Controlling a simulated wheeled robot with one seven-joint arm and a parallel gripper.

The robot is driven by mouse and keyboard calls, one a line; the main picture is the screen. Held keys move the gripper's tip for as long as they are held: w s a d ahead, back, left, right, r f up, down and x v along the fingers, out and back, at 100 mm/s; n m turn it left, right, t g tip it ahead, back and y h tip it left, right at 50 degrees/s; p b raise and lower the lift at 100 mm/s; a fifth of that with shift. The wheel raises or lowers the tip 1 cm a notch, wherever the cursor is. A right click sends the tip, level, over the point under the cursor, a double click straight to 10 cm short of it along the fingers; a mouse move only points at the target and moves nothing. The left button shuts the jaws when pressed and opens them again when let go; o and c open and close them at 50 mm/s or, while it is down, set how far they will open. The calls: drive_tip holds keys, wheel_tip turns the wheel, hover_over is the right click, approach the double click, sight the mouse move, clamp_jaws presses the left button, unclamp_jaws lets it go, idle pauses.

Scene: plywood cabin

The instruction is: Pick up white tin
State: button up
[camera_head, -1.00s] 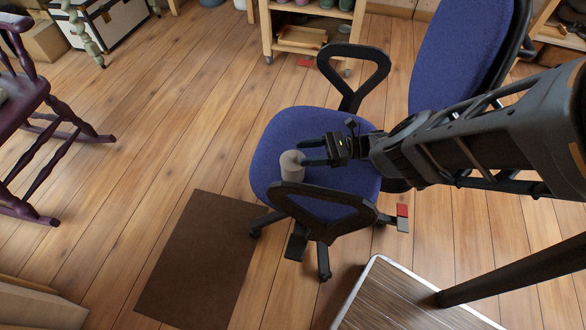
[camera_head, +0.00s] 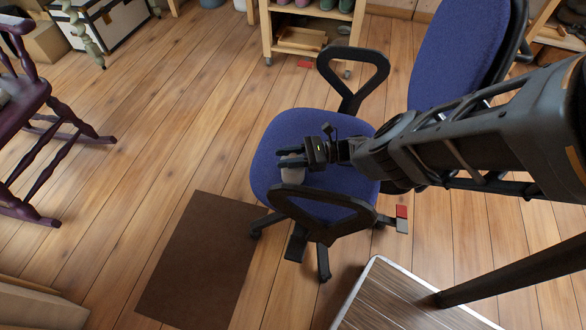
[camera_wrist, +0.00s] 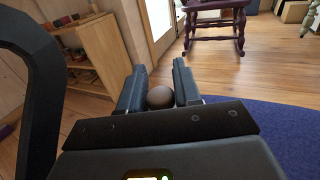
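The white tin (camera_head: 293,176) stands upright on the blue seat of the office chair (camera_head: 330,181). It looks pale grey-white and is partly covered by my gripper. My gripper (camera_head: 288,157) is over the tin's top, its two fingers pointing left. In the wrist view, a round brown knob (camera_wrist: 160,97) sits between the fingers of my gripper (camera_wrist: 160,68), close to both inner faces. The tin's body is hidden in the wrist view.
The chair's armrests (camera_head: 322,208) flank the seat, the near one just below my gripper. A brown mat (camera_head: 200,258) lies on the floor. A wood-topped table (camera_head: 385,300) is at the bottom, a purple rocking chair (camera_head: 45,140) at left. The floor between is clear.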

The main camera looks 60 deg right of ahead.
clamp_jaws()
drive_tip(key=shift+r, duration=0.1)
idle(0.4)
